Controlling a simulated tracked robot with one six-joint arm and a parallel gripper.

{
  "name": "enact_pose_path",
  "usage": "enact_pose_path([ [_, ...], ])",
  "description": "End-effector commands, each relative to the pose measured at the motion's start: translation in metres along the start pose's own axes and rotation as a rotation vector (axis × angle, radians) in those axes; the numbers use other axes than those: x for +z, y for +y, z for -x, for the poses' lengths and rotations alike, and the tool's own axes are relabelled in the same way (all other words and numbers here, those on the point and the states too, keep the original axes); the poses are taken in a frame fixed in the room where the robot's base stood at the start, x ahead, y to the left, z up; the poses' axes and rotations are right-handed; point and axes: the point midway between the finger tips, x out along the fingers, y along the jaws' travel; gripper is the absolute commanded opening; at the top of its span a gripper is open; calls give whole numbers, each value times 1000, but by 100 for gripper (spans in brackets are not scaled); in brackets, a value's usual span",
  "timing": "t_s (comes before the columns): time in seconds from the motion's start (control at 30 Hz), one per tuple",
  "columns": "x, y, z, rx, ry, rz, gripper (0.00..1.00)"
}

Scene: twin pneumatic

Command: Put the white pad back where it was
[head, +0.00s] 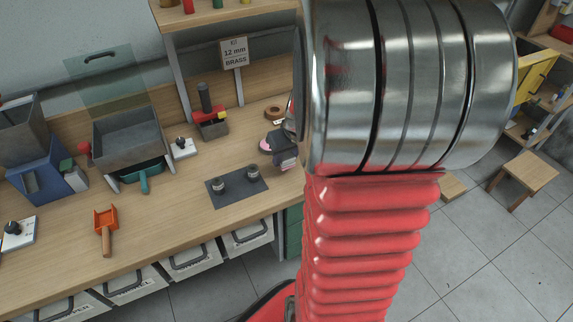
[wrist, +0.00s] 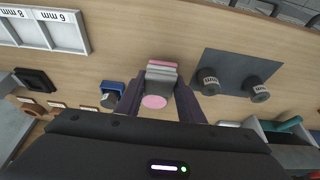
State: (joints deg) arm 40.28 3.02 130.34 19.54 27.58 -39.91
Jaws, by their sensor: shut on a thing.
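My gripper (wrist: 160,84) points down over the wooden bench, its two dark fingers on either side of a small pink-and-grey piece (wrist: 161,75). The piece has a pink edge, pale layers and a grey body, and the jaws are shut on it. A round pink disc (wrist: 154,101) shows between the fingers, closer to my wrist. In the head view my gripper (head: 284,150) is partly hidden by my arm, with a pink spot beside it. I cannot tell clearly which pale layer is the white pad, or whether the piece touches the bench.
A dark mat (head: 237,189) with two metal cylinders lies beside my gripper. A blue-and-dark part (wrist: 111,94) stands at the other side in the wrist view.

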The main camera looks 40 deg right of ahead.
Motion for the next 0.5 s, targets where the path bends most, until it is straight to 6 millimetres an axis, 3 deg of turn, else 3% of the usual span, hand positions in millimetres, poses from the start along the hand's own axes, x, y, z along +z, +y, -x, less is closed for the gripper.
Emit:
enact_pose_path([
  [0.27,2,0,-4,0,-1,-1,14],
  [0.5,12,1,-29,0,-2,-2,14],
])
